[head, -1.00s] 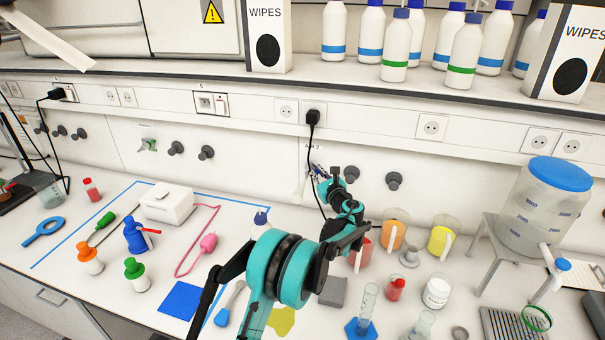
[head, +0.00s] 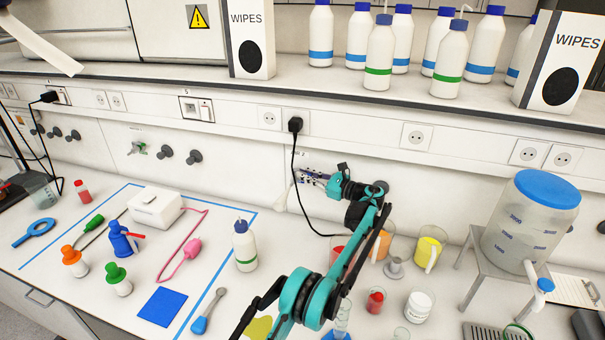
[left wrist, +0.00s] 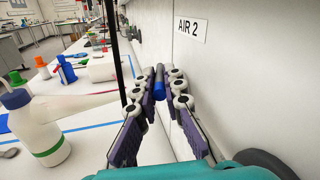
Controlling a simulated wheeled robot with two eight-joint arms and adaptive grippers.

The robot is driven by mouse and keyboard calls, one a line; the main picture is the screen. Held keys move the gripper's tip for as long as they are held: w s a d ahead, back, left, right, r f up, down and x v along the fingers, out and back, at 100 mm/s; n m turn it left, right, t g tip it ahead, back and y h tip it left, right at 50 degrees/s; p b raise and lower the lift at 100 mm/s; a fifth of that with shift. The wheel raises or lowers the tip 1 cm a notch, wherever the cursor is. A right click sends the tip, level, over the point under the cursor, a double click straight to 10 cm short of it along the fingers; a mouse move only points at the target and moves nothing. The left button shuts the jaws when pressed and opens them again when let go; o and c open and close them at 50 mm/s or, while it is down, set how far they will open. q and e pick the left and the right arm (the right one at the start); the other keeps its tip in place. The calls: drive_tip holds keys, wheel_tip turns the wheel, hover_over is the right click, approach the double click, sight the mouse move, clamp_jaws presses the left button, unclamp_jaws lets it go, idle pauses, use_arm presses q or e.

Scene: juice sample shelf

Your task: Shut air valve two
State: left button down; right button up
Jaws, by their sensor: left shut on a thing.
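My left gripper (head: 312,178) is at the back wall, below the black plug. In the left wrist view its two purple fingers (left wrist: 159,84) are closed around a small blue valve handle (left wrist: 159,88), with the fingertips on either side of it. The wall label (left wrist: 191,28) beside it reads AIR 2. In the head view the gripper hides most of this valve, so how far the handle is turned cannot be told. Another air tap (head: 137,147) with a green part is on the wall further left. My right gripper is not in view.
A black cable (head: 294,185) hangs from the plug (head: 295,125) close beside the gripper. A wash bottle (head: 245,248) with a green band stands on the bench below. Beakers, including a yellow one (head: 428,250), and a large water tank (head: 530,220) stand to the right.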

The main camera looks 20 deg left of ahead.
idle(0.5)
use_arm(q)
drive_tip(key=c, duration=1.6)
unclamp_jaws()
drive_tip(key=shift+d, duration=0.1)
drive_tip(key=v, duration=1.1)
drive_tip(key=shift+d, duration=0.45)
